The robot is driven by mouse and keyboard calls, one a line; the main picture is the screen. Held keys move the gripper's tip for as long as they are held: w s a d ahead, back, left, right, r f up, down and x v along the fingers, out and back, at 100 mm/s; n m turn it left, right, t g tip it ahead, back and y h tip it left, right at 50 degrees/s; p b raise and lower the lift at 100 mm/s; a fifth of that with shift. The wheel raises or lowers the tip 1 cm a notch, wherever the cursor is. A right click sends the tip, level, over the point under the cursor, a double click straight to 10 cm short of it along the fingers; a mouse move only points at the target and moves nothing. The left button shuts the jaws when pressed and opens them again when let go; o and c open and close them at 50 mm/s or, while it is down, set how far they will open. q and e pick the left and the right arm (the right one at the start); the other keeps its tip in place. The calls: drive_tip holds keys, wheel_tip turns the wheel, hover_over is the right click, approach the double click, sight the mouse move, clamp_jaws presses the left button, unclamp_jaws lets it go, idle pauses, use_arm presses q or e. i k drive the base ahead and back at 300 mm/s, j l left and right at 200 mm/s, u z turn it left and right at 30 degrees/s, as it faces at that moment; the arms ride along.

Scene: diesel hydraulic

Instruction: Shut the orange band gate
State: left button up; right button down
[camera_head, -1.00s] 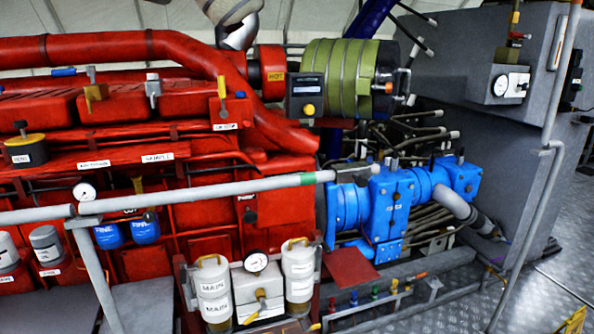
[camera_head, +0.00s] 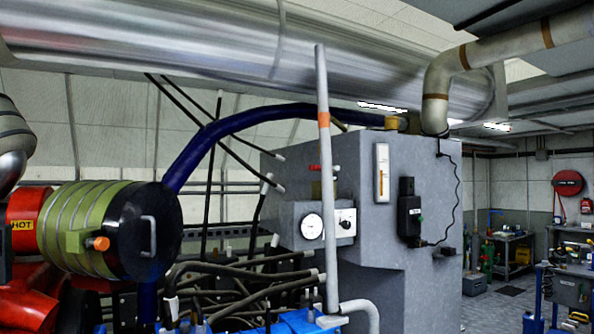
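A grey bar with an orange band (camera_head: 324,118) stands upright, leaning slightly, in the middle of the head view. It rises in front of the grey tank's left part. Its lower end meets a bent grey tube (camera_head: 357,309) near the bottom edge; what joins them there is unclear. Its top end is free, in front of the large silver duct. Neither of my grippers is in view.
The grey tank (camera_head: 390,270) carries a round gauge (camera_head: 312,227) and a black box (camera_head: 409,215). A green ribbed cylinder (camera_head: 80,222) with a black end cap is at left. Black hoses (camera_head: 240,275) run below. Workbenches and a red reel (camera_head: 567,183) stand at the far right.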

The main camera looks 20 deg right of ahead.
sight(321, 63)
drive_tip(key=l, duration=0.45)
drive_tip(key=i+l+z, duration=0.1)
drive_tip(key=l, duration=0.4)
drive_tip(key=i+l, duration=0.1)
drive_tip(key=l, duration=0.35)
